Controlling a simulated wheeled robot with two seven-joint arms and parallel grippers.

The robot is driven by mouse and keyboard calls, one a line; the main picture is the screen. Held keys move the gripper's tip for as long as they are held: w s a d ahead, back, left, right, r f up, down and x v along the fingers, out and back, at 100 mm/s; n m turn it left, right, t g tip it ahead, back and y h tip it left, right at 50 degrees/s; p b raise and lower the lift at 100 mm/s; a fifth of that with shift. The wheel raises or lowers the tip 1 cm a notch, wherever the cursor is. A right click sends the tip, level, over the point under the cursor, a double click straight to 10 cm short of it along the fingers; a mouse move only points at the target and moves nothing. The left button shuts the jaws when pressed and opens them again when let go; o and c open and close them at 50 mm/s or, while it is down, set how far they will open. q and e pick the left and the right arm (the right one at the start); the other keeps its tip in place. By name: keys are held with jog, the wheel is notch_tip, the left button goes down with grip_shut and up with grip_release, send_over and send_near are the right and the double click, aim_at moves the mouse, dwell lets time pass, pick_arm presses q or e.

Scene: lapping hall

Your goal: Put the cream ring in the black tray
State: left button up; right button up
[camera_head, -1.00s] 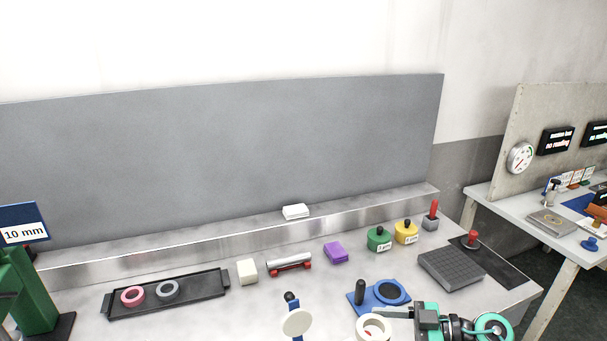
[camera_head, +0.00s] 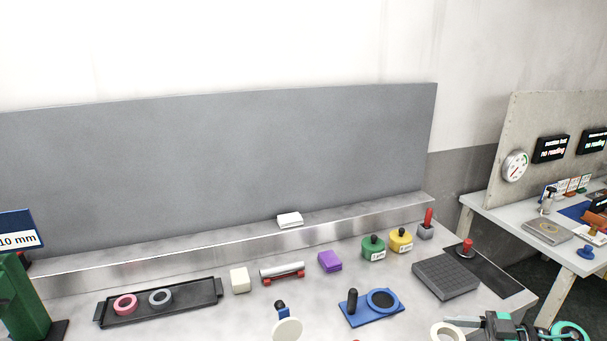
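The cream ring (camera_head: 434,333) is at the bottom edge, right of centre, partly cut off by the frame. My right gripper (camera_head: 462,322) comes in from the lower right. Its finger meets the ring's right side, and it appears shut on the ring's wall. The black tray (camera_head: 190,308) lies at the left of the bench, with a pink ring (camera_head: 125,304) and a grey ring (camera_head: 160,298) in its left and middle parts. The tray's right part is bare. My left gripper is not in view.
A blue fixture (camera_head: 371,305) stands left of the ring. A cream disc with a blue stem (camera_head: 287,330) is at the front middle. A cream block (camera_head: 240,280), a metal cylinder (camera_head: 282,272) and a purple block (camera_head: 330,261) stand right of the tray. A grey grooved plate (camera_head: 446,277) lies behind my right gripper.

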jog(key=a+r+t, duration=0.1)
jog(key=a+r+m+t, duration=0.1)
jog(key=a, duration=0.1)
jog(key=a+r+m+h, duration=0.1)
jog(key=a, duration=0.1)
jog(key=shift+s+r+t, duration=0.1)
jog(key=shift+s+t, duration=0.3)
jog(key=m+t+h, duration=0.8)
jog(key=m+h, duration=0.2)
jog(key=h, duration=0.1)
send_near(442, 332)
notch_tip(442, 332, down, 4)
jog(key=a, duration=0.1)
jog(key=a+m+h, duration=0.2)
jog(key=a+h, duration=0.1)
jog(key=a, duration=0.5)
jog(key=shift+w+a+m+t, duration=0.25)
jog(key=shift+a+m+t, duration=0.05)
jog(key=shift+a+t, duration=0.1)
jog(key=shift+d, duration=0.1)
